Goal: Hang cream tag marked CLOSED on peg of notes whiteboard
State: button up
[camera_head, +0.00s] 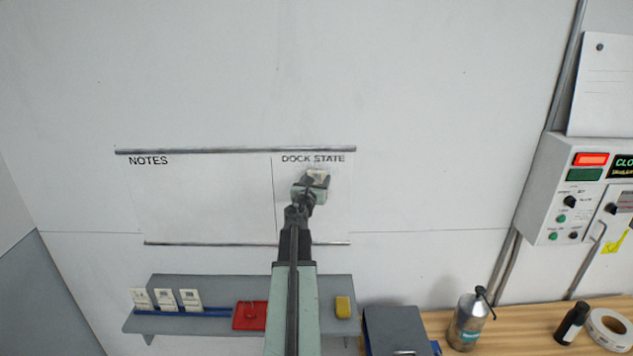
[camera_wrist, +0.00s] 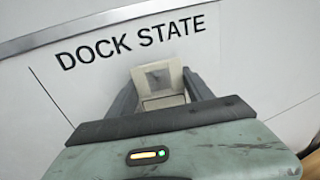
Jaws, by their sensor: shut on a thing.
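The whiteboard (camera_head: 200,200) on the back wall has a NOTES part at left and a narrower DOCK STATE part at right, split by a thin line. My gripper (camera_head: 312,188) is in front of the DOCK STATE part, just below its heading. It is shut on a small cream tag (camera_head: 318,175), which also shows between the fingers in the wrist view (camera_wrist: 158,78). A grey square patch shows on the tag; I cannot read any word on it. I cannot tell whether the tag touches the board. No peg can be made out; my gripper and arm hide part of the DOCK STATE area.
Below is a grey shelf (camera_head: 215,285) with several pale cards (camera_head: 165,298) in a blue rail, a red tray (camera_head: 248,316) and a yellow block (camera_head: 343,307). A wooden bench (camera_head: 430,325) at right holds a metal bottle (camera_head: 468,320). A control box (camera_head: 575,190) is at far right.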

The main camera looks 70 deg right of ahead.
jog(key=o, duration=1.5)
jog(key=shift+s, duration=0.1)
jog(key=shift+c, duration=0.2)
jog(key=s+a, duration=0.1)
jog(key=a, duration=0.6)
jog(key=shift+a, duration=0.35)
